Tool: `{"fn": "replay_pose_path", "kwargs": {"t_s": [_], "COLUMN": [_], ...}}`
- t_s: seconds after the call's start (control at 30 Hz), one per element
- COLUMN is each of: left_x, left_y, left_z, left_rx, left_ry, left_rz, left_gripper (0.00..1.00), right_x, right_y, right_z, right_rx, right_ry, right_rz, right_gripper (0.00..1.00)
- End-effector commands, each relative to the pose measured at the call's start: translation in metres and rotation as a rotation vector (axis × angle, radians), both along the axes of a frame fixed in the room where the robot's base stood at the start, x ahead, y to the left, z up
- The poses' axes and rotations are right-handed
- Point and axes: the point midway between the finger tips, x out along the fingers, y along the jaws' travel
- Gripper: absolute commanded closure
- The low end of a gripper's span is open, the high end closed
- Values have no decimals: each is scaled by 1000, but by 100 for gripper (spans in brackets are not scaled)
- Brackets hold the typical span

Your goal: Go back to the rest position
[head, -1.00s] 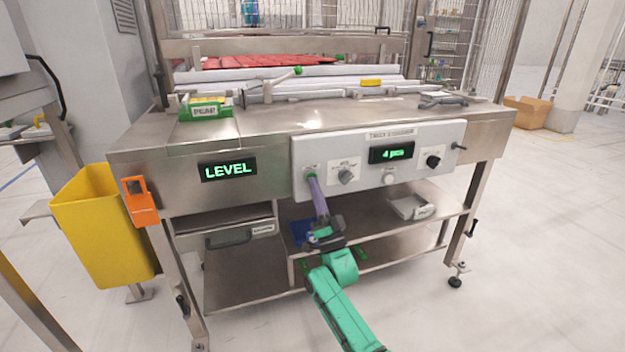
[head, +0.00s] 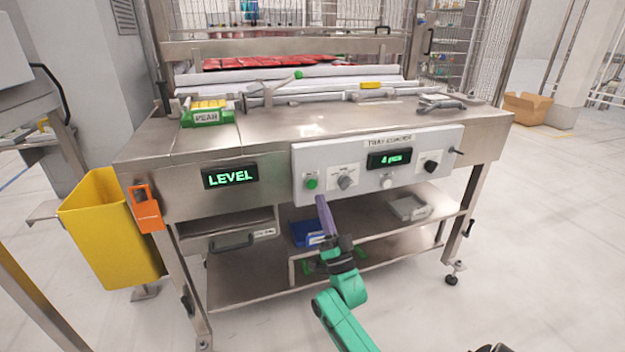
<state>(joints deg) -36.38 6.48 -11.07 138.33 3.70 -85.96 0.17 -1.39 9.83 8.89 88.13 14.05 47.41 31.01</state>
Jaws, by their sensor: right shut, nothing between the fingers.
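My right gripper (head: 323,208) is in front of the steel machine, just below the grey control panel (head: 440,143). Its purple fingers are shut with nothing between them, and they point up toward the panel. The green button (head: 312,184) on the panel shows clear of the fingertips. Beside it are a grey knob (head: 344,182), a white button (head: 387,183) and a black knob (head: 430,167). A small display (head: 389,159) on the panel is lit green. My left gripper is not in view.
A second display (head: 230,176) reads LEVEL. A yellow bin (head: 110,230) and an orange holder (head: 146,208) are at the machine's left. A blue tray (head: 306,233) and a grey tray (head: 409,207) lie on the lower shelf.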

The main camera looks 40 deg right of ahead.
Motion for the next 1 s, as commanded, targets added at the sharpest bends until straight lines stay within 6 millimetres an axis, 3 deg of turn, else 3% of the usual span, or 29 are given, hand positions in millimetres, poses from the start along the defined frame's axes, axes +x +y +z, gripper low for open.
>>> {"fn": "replay_pose_path", "kwargs": {"t_s": [0.2,0.63,0.73,0.77,0.87,0.93,1.0], "left_x": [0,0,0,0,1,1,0], "left_y": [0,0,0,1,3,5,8], "left_z": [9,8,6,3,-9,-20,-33], "left_rx": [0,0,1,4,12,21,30], "left_ry": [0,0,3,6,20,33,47], "left_rz": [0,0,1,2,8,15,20], "left_gripper": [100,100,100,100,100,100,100], "right_x": [-12,-12,-6,-1,20,27,18], "right_y": [4,4,8,12,37,64,92], "right_z": [1,0,-8,-16,-63,-115,-173], "right_rx": [0,0,-5,-9,-46,-101,-175], "right_ry": [0,0,53,98,364,627,904], "right_rz": [0,0,5,9,38,72,116], "right_gripper": [100,100,100,100,100,100,100]}}
